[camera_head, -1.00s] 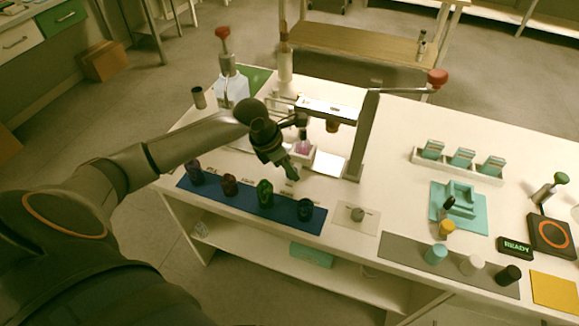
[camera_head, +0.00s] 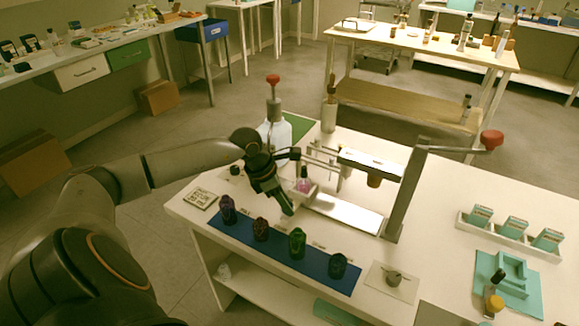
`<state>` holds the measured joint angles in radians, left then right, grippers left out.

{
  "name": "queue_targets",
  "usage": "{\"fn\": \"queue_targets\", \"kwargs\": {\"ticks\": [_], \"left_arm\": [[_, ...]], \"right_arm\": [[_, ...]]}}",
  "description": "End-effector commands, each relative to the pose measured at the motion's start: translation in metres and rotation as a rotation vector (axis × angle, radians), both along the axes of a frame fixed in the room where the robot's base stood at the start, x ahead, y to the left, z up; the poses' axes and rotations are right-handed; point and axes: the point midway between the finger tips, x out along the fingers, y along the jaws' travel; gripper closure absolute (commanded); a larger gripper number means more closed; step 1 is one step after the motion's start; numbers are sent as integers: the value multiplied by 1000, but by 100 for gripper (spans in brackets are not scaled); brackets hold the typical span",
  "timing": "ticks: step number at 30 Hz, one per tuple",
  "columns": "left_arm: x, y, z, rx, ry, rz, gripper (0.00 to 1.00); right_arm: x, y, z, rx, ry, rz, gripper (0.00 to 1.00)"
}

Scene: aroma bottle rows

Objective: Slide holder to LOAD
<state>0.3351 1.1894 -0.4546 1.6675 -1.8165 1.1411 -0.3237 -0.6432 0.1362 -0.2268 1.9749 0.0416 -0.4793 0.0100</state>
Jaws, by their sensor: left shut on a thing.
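The pale holder (camera_head: 312,194) sits on the white track (camera_head: 345,212) of the dispensing stand, at the track's left end. A small bottle with pink liquid (camera_head: 304,181) stands upright in it. My left gripper (camera_head: 287,208) is at the holder's front left side, fingers angled down and shut on it. The exact grip spot is partly hidden by the gripper. I cannot make out a LOAD label. My right gripper is not in view.
Several dark bottles stand on a blue mat (camera_head: 262,252) in front. The stand's post (camera_head: 406,195) and overhead arm (camera_head: 372,163) are to the right. A clear bottle with a red knob (camera_head: 273,82) is behind. A printed card (camera_head: 200,198) lies left.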

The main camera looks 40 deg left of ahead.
Motion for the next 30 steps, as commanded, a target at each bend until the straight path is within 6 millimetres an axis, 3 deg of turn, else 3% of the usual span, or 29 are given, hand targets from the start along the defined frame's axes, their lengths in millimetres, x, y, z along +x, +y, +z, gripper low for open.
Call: {"fn": "queue_targets", "kwargs": {"ticks": [1,2,9,20,30], "left_arm": [[0,0,0,0,0,-1,100],[0,0,0,0,0,-1,60],[0,-1,0,-1,0,0,33],[-1,1,4,1,0,0,31],[-21,14,59,6,0,0,31]], "right_arm": [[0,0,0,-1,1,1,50],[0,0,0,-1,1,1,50],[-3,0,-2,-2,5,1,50],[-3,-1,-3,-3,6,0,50],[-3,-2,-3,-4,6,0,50]]}}
